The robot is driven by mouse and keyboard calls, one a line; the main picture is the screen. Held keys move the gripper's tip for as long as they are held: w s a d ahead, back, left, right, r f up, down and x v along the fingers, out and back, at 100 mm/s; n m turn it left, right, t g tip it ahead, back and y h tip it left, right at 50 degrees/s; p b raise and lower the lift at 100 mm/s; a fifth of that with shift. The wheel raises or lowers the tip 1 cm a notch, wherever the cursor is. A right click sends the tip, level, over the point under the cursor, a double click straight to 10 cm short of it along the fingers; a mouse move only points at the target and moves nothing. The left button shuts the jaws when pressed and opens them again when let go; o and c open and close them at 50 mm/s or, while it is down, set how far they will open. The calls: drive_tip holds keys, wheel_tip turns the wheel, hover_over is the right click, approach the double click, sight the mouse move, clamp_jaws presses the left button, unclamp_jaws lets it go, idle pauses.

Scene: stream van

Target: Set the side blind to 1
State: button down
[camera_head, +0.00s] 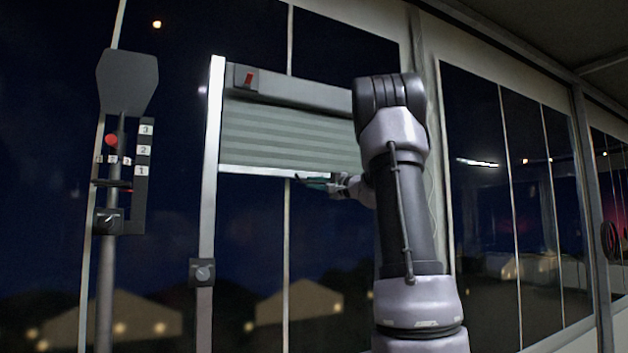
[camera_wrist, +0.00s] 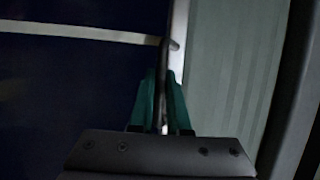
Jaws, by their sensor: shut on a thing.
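The side blind (camera_head: 290,134) is a pale grey-green slatted sheet, drawn partway down over a dark window. Its light bottom bar (camera_head: 262,171) hangs at about the picture height of the "1" mark (camera_head: 142,170). My gripper (camera_head: 312,182) is at the bar's right part. In the wrist view, the teal fingers of my gripper (camera_wrist: 163,95) are shut on a thin dark handle (camera_wrist: 174,60) by the pale bar. The blind sheet also shows in the wrist view (camera_wrist: 230,70). My arm hides the blind's right end in the head view.
A post at left carries a grey plate (camera_head: 127,80), a red knob (camera_head: 111,140) and a dark scale (camera_head: 139,205) marked 1, 2 and 3. A dark box with a knob (camera_head: 203,272) sits on the window's left upright. A red switch (camera_head: 249,78) is on the blind's housing.

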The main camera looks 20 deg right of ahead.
drive_tip(key=c, duration=0.9)
unclamp_jaws()
drive_tip(key=shift+s+d, duration=0.1)
drive_tip(key=v, duration=1)
drive_tip(key=shift+s+d+f, duration=0.1)
drive_tip(key=shift+s+d, duration=0.05)
drive_tip(key=shift+s, duration=0.15)
